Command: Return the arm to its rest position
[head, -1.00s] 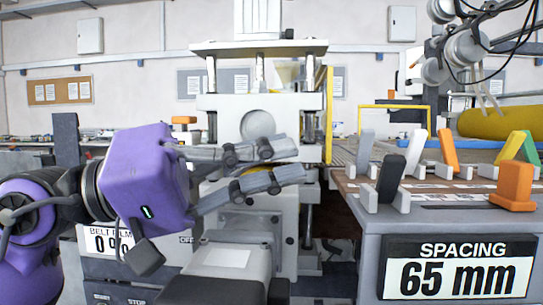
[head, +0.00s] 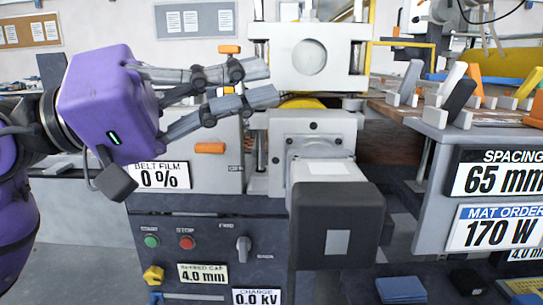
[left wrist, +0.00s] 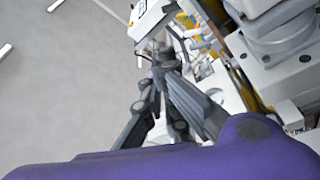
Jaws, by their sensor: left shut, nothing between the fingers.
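My left gripper (head: 273,83) comes in from the left in the head view, with a purple body and grey fingers. It is shut with nothing between the fingers, and its tips lie in front of the pale press machine (head: 312,130). I cannot tell from the picture whether they touch it. In the left wrist view the dark finger links (left wrist: 165,100) show above the purple housing, with grey floor to the left and machine parts to the right. My right gripper is not in view.
A control panel (head: 205,245) with a green button, a red button and several labels stands below the gripper. A dark motor block (head: 338,225) juts forward at the middle. A bench with levers and a spacing sign (head: 495,178) stands at the right. Floor is open at lower left.

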